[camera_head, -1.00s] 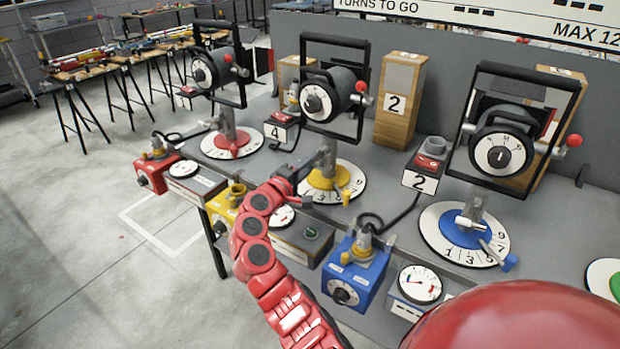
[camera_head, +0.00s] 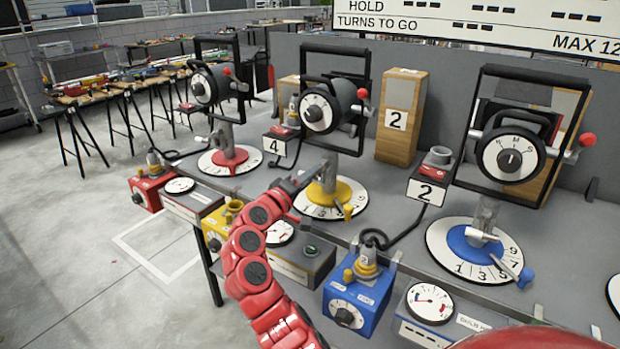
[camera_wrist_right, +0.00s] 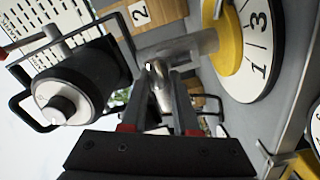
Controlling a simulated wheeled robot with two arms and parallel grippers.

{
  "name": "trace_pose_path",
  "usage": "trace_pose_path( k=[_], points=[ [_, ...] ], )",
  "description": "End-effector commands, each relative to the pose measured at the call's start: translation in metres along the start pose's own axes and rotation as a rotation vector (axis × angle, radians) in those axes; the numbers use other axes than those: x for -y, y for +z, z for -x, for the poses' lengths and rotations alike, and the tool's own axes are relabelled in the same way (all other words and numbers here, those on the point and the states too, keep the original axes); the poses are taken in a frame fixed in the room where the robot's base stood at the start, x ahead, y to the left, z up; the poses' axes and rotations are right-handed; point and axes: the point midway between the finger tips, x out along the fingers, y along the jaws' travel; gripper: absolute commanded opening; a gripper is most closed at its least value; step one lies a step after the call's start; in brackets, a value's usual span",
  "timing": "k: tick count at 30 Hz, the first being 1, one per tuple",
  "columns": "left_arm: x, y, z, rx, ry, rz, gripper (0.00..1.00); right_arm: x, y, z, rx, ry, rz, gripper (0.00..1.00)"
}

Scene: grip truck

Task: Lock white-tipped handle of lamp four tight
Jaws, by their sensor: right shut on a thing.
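The middle lamp (camera_head: 327,106) is a black drum in a black frame. Its short grey stem (camera_head: 328,176) stands on a yellow hub over a white numbered dial (camera_head: 310,207). A box with a "4" sign (camera_head: 275,147) stands to its left. My right gripper (camera_head: 318,174) reaches the stem from the left. In the right wrist view, the two dark fingers (camera_wrist_right: 158,95) are shut on a small silver handle (camera_wrist_right: 156,72) beside the stem (camera_wrist_right: 180,46). Its tip looks pale, but the fingers hide much of it. My left gripper is not in view.
A red-based lamp (camera_head: 212,85) stands to the left and a blue-based lamp (camera_head: 511,154) to the right. A wooden block marked "2" (camera_head: 401,115) is behind. Red, yellow and blue boxes (camera_head: 358,300) and gauges line the bench front. Open floor (camera_head: 110,270) lies left.

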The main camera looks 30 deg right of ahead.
Motion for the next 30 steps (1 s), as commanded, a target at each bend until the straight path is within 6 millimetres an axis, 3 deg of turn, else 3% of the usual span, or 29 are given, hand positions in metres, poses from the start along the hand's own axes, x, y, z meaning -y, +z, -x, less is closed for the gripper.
trace_pose_path(
  k=[4, 5, 9, 18, 22, 26, 30],
  points=[
    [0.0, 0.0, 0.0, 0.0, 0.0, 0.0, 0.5, -0.001, 0.001, -0.001, 0.001, 0.001, -0.001, 0.0],
    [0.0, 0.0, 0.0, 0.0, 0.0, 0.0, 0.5, -0.001, 0.001, -0.001, 0.001, 0.001, -0.001, 0.32],
    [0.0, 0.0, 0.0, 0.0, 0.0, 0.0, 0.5, 0.0, 0.0, 0.0, 0.001, 0.001, 0.0, 0.58],
    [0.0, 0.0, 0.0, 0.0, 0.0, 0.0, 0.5, 0.0, 0.0, 0.001, 0.0, 0.001, 0.001, 0.59],
    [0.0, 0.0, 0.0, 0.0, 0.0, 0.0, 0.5, 0.0, -0.001, 0.01, -0.002, 0.001, -0.001, 0.59],
    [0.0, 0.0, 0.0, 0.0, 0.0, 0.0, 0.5, 0.001, -0.001, 0.035, -0.006, 0.0, 0.002, 0.59],
    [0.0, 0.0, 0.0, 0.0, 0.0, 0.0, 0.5, 0.001, -0.002, 0.074, -0.009, 0.0, 0.0, 0.59]
  ],
)
